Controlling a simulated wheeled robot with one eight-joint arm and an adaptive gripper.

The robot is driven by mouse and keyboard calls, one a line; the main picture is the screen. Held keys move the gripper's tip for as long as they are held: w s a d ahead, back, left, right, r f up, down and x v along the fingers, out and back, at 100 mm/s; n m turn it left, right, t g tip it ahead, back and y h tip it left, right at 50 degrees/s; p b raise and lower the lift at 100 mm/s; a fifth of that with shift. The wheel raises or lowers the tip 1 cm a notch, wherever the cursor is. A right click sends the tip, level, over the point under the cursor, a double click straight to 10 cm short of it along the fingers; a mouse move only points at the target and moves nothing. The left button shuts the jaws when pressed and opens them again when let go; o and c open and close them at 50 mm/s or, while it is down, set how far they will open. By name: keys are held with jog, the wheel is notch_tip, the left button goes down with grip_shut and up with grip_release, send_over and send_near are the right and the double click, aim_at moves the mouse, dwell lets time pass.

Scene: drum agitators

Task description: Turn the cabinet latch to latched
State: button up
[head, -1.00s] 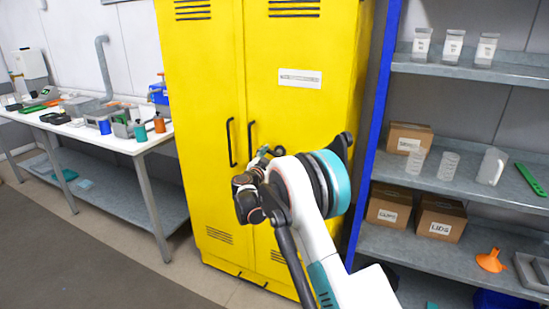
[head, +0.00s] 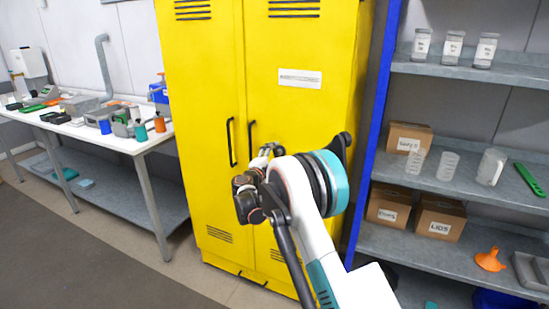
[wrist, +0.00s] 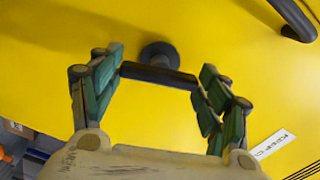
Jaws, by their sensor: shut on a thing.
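The yellow cabinet (head: 205,100) stands upright ahead with both doors closed. In the wrist view, the dark cabinet latch (wrist: 158,74) is a short bar in front of a round hub (wrist: 159,54) on the yellow door (wrist: 60,90). My gripper (wrist: 161,68) has its green-sided fingers at the two ends of the bar and is shut on it. The bar lies nearly level in that view, its right end slightly lower. In the head view, my gripper (head: 268,151) is at the right door, and my arm hides the latch.
Two dark door handles (head: 231,142) stand upright side by side; one shows in the wrist view's top right corner (wrist: 292,18). A blue-posted shelf unit (head: 372,130) with boxes and beakers stands close on the right. A cluttered white bench (head: 130,142) stands left. Grey floor (head: 90,260) is clear.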

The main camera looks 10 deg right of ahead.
jog(key=shift+m, duration=1.7)
jog(key=o, duration=1.1)
jog(key=shift+c, duration=0.2)
jog(key=v, duration=1.2)
